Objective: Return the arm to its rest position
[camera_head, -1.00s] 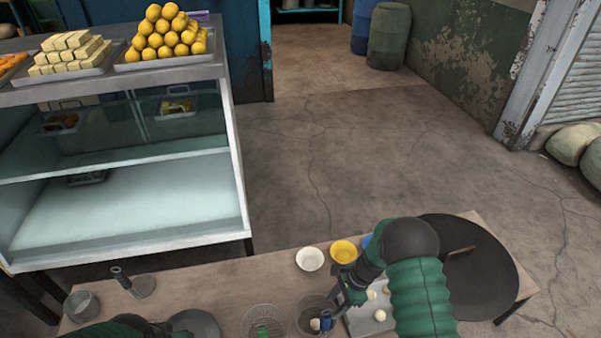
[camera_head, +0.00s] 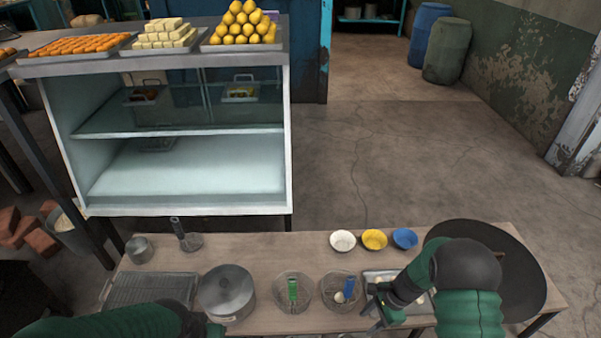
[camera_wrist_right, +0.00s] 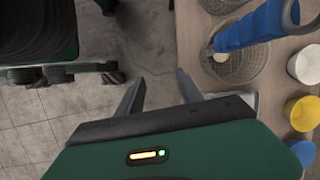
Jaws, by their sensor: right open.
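My right arm reaches in from the lower right in the head view, over the near part of the table. Its gripper (camera_head: 377,308) is beside the right wire basket (camera_head: 328,303), near the metal tray (camera_head: 372,276). In the right wrist view the gripper (camera_wrist_right: 160,86) has its two fingers spread with nothing between them, over the floor off the table's edge. A blue-handled tool (camera_head: 349,292) stands in the right basket, apart from the gripper; its blue handle (camera_wrist_right: 255,27) is large in the wrist view. My left arm lies along the bottom left; its gripper (camera_head: 205,326) is partly visible, its fingers unclear.
A lidded pot (camera_head: 226,290) and a basket with a green-handled tool (camera_head: 292,291) stand left of the right basket. White (camera_head: 342,240), yellow (camera_head: 374,239) and blue (camera_head: 405,238) bowls stand behind. A large dark round pan (camera_head: 525,275) is at the right.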

